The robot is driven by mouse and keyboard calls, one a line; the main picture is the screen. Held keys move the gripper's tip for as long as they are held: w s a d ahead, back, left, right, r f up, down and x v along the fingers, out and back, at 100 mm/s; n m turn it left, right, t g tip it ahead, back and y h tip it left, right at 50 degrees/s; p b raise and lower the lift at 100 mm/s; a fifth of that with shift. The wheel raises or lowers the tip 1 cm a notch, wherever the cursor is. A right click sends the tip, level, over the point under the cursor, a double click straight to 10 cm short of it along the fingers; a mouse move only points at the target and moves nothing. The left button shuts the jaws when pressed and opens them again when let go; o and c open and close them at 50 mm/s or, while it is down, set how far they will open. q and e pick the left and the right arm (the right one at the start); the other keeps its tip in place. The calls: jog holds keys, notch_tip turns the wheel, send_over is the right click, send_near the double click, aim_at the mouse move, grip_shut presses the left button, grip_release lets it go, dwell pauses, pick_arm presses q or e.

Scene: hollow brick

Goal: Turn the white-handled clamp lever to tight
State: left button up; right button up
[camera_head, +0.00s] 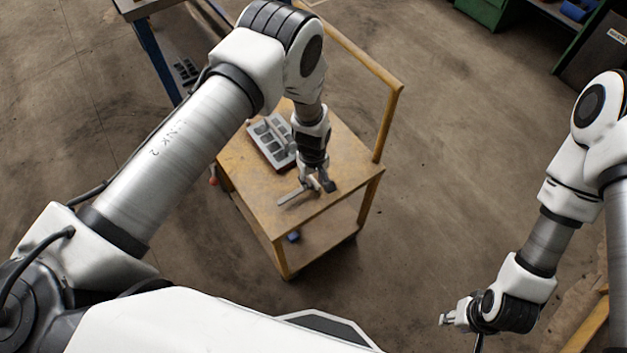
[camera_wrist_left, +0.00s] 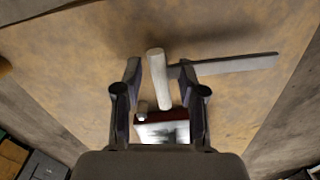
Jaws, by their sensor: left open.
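The clamp lever's white handle (camera_wrist_left: 157,78) stands up between the two fingers of my left gripper (camera_wrist_left: 160,88) in the left wrist view, with a visible gap on each side. A flat grey metal bar (camera_wrist_left: 235,64) extends right from beside the handle. A small dark-red and white part (camera_wrist_left: 162,128) shows below it, partly hidden by the gripper. In the head view my left gripper (camera_head: 315,186) is low over the cart top, by the grey bar (camera_head: 292,196); the handle is hard to make out there. My right gripper (camera_head: 452,318) is away from the cart; its jaws are unclear.
The yellow wooden cart (camera_head: 345,165) has a lower shelf with a small blue item (camera_head: 293,236). A grey tray-like block (camera_head: 270,142) with several openings lies at the back left of its top. A handle rail (camera_head: 388,120) rises at the right. The floor around is mostly clear.

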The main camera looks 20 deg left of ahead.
pick_arm(q)
jog(key=shift+f, duration=0.5)
